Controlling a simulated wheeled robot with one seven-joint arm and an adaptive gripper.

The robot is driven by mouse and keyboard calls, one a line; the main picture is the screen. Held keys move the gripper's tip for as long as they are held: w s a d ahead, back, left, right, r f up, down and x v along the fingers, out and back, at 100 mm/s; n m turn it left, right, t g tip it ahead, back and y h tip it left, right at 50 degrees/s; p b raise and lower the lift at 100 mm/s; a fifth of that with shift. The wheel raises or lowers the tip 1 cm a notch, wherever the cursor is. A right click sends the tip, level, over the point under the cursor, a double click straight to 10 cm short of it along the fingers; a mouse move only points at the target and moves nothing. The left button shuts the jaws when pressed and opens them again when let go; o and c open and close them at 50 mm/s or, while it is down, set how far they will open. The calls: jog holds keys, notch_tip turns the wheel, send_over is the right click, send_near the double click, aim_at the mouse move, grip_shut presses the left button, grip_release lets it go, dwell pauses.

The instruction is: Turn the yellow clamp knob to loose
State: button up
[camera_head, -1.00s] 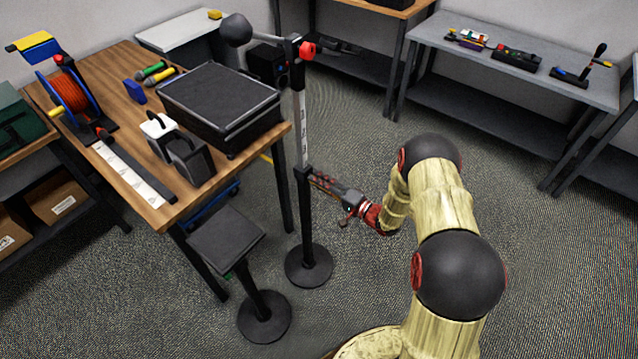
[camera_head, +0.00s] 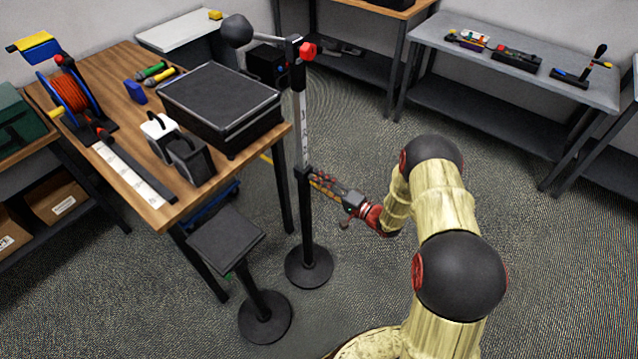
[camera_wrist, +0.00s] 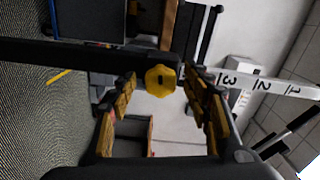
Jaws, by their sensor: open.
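The yellow clamp knob (camera_wrist: 161,80) sits on the dark collar of the upright stand post, centred in the wrist view. My gripper (camera_wrist: 160,76) is open, with one finger on each side of the knob. Gaps show between the fingers and the knob in the wrist view, so I see no grip on it. In the head view my gripper (camera_head: 316,181) reaches left to the post's collar (camera_head: 303,172). The knob cannot be made out there. The stand post (camera_head: 307,220) is upright on a round black base (camera_head: 309,265).
A white numbered scale (camera_wrist: 262,84) runs along the upper post. A wooden table (camera_head: 200,203) with a black case (camera_head: 222,105) stands left of the post. A low black pedestal (camera_head: 227,240) stands in front. Floor right of the post is clear around my arm.

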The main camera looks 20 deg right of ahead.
jog(key=v, duration=1.1)
jog(key=shift+s+d, duration=0.2)
jog(key=shift+s, duration=0.15)
